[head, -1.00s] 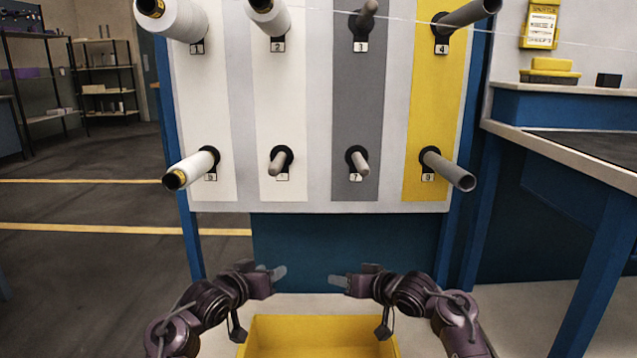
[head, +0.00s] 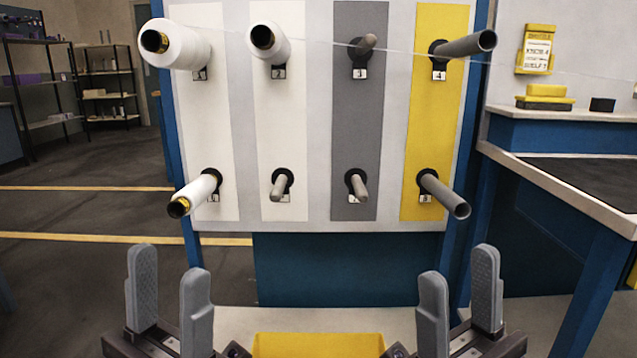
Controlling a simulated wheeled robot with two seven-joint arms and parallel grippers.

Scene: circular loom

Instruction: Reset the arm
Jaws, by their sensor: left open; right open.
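My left gripper (head: 168,300) shows at the bottom left of the head view. Its two grey fingers point up and stand apart with nothing between them. My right gripper (head: 459,302) shows at the bottom right, also with its fingers up, open and empty. Both are in front of and below the peg board (head: 310,228) and touch nothing that I can see. Most of both arms is out of view.
The board holds white spools at peg 1 (head: 178,46), peg 2 (head: 270,42) and lower left (head: 196,192). Grey tubes sit on the yellow strip (head: 437,110). A thread crosses the top. A yellow bin (head: 318,345) lies between the grippers. A blue workbench (head: 560,140) stands right.

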